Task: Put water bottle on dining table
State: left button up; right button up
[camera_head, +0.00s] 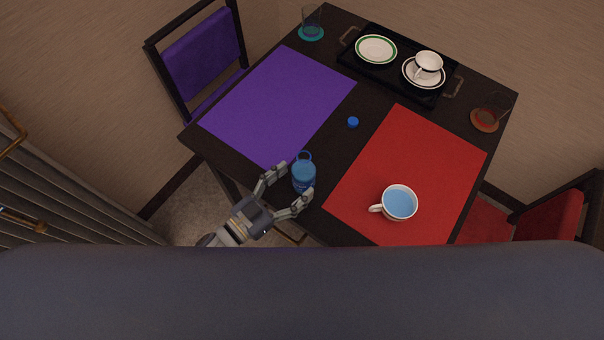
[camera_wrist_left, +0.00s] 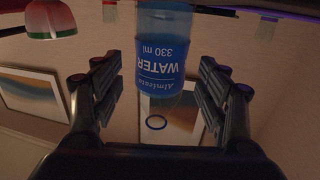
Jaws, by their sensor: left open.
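The blue-labelled water bottle (camera_head: 303,178) is at the near edge of the dark dining table (camera_head: 338,150), between the purple and red mats. I cannot tell if its base rests on the tabletop. In the left wrist view the bottle (camera_wrist_left: 162,60) appears upside down, with "WATER 330 ml" on its label and a blue ring below. My left gripper (camera_head: 295,182) is open, with one finger on each side of the bottle. In the wrist view its fingers (camera_wrist_left: 160,92) stand apart with gaps beside the bottle. My right gripper is not in view.
A blue cap (camera_head: 353,122) lies mid-table. A mug (camera_head: 399,204) stands on the red mat (camera_head: 405,165). The purple mat (camera_head: 275,105) is bare. A black tray (camera_head: 390,76) with dishes and two glasses on coasters are at the back. Chairs flank the table.

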pick_arm(q)
jog(key=b+v, duration=0.1)
jog(key=v, duration=0.7)
